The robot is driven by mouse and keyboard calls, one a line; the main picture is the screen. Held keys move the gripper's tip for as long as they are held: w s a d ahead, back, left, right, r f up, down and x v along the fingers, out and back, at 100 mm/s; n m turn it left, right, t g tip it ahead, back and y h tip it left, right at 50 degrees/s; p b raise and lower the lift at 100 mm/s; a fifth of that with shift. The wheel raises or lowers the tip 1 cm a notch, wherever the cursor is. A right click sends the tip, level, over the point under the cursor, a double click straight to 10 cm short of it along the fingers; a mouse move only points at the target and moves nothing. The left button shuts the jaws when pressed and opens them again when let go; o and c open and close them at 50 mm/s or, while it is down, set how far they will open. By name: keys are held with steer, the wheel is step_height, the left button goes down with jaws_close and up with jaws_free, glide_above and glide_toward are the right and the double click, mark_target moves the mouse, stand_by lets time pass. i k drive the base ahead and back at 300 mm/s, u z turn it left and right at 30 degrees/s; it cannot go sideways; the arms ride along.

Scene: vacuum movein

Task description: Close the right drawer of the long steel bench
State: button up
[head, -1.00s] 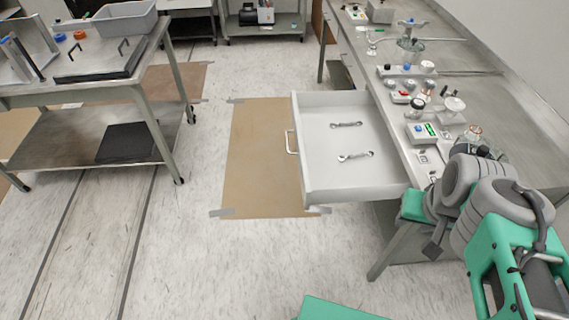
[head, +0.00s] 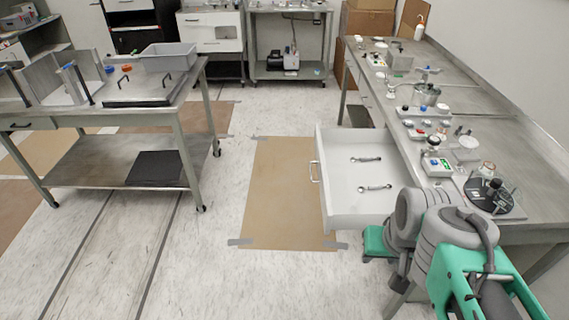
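The long steel bench (head: 465,90) runs along the right wall. Its drawer (head: 335,196) stands pulled far out into the aisle, a white open box with a handle (head: 314,171) on its left-facing front. Two wrenches lie apart inside it, one farther (head: 366,160) and one nearer (head: 375,188). My grey and green arm is at the lower right, in front of the bench's near end and close to the drawer's near right corner. It hides part of that corner. I cannot make out my gripper's fingers, and whether the arm touches the drawer is unclear.
A wheeled steel table (head: 110,120) with a grey bin (head: 168,57) stands at the left. A brown floor mat (head: 275,200) lies left of and under the drawer. The aisle floor between is clear. Glassware and small devices crowd the bench top.

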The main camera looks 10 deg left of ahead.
mark_target(344, 207)
steer(key=u, duration=0.4)
steer(key=i, duration=1)
steer(key=u, duration=1.95)
steer(key=i, duration=0.2)
